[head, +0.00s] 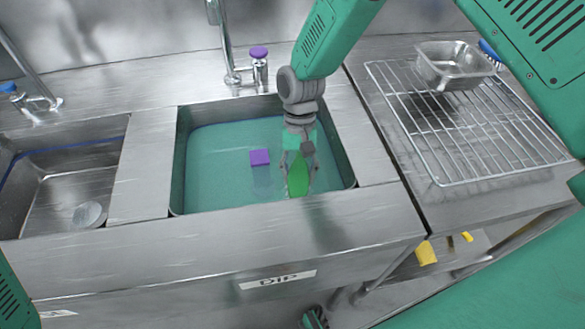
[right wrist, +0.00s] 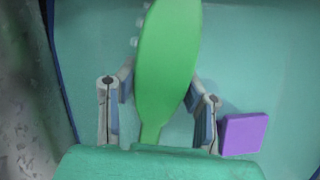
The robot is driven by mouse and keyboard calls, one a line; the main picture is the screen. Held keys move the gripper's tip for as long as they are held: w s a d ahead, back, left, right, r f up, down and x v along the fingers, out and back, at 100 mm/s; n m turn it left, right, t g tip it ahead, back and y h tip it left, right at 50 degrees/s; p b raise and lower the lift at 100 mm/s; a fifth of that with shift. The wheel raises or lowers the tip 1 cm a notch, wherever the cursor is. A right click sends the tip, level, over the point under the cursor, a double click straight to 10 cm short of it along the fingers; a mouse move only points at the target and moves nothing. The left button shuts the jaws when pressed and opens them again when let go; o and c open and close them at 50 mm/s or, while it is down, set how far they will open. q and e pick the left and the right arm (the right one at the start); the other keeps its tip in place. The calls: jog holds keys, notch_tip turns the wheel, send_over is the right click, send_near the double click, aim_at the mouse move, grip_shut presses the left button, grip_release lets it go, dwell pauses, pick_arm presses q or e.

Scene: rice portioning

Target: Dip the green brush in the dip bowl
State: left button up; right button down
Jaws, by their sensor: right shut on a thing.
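The dip bowl (head: 181,165) is a steel sink basin filled with teal liquid, with a DIP label on the counter front. The green brush (head: 298,179) has a broad, leaf-shaped head and shows over the right part of the basin. My right gripper (head: 299,163) is shut on the brush, with its fingers pointing down over the liquid. In the right wrist view, the brush (right wrist: 167,55) stands between the two fingers, its head pointing away from the wrist. I cannot tell whether the brush touches the liquid. My left gripper is not in view; only part of my left arm shows at lower left.
A purple block (head: 260,157) is in the basin, left of the brush. A second sink (head: 70,175) is at left. A wire rack (head: 455,120) with a metal pan (head: 450,68) is at right.

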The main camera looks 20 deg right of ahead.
jog(key=f+b, duration=0.1)
jog(key=f, duration=0.1)
jog(key=d+f, duration=0.1)
jog(key=f, duration=0.1)
jog(key=shift+d+b, duration=0.15)
jog(key=shift+b, duration=0.2)
jog(key=a+f+b, duration=0.2)
jog(key=f, duration=0.1)
jog(key=shift+a+f, duration=0.15)
jog(key=shift+f, duration=0.15)
jog(key=shift+d+f+b, duration=0.2)
jog(key=shift+f+b, duration=0.05)
jog(key=shift+b, duration=0.05)
jog(key=shift+d+f, duration=0.1)
jog(key=shift+d, duration=0.15)
jog(key=shift+d+f, duration=0.15)
jog(key=shift+d, duration=0.4)
jog(key=shift+a, duration=0.85)
jog(key=shift+d, duration=0.7)
jog(key=shift+a, duration=0.55)
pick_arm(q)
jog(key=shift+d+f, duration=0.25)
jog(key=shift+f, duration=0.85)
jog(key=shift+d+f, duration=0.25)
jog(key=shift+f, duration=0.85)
pick_arm(e)
jog(key=shift+d, duration=0.45)
